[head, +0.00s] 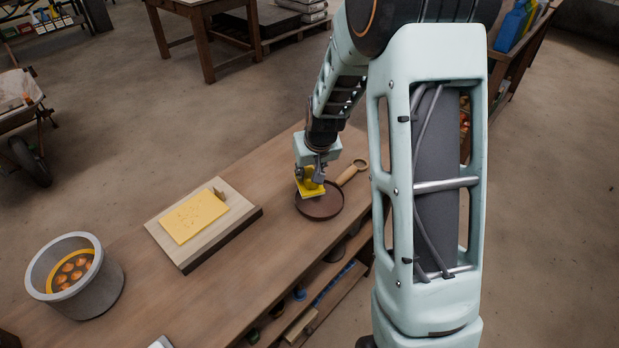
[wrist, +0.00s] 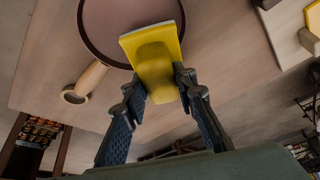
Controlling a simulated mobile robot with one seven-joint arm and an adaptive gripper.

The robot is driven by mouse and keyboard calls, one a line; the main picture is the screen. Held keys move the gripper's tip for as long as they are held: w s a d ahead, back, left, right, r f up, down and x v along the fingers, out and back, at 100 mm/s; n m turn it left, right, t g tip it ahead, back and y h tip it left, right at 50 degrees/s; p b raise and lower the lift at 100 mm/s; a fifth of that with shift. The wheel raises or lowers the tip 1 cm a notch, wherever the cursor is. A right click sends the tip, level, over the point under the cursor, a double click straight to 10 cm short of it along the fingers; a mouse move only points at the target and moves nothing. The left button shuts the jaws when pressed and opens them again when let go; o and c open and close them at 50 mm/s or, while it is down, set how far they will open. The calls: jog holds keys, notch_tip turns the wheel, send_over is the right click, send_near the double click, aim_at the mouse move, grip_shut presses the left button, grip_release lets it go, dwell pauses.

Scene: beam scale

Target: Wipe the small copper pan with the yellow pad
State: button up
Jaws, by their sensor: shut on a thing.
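The small pan (head: 323,210) is round and dark reddish-brown, with a wooden handle (head: 349,175) ending in a ring. It lies flat on the wooden bench (head: 270,180), and part of it shows at the top of the wrist view (wrist: 105,28). My gripper (head: 312,177) is shut on the yellow pad (head: 309,189), which also shows between the fingers in the wrist view (wrist: 155,60). The pad is tilted and overlaps the pan's near-handle side. I cannot tell whether it touches the pan's surface. The pad hides part of the pan.
Left of the pan is a pale board (head: 168,238) bearing a yellow sheet (head: 195,215) and a small block. A grey bucket (head: 88,293) with several orange round things stands at the bench's left. Bench surface between board and pan is clear. Shelves lie under the bench's front edge.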

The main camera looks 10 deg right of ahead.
jog(key=shift+r+p, duration=1.5)
jog(key=shift+r, duration=1.2)
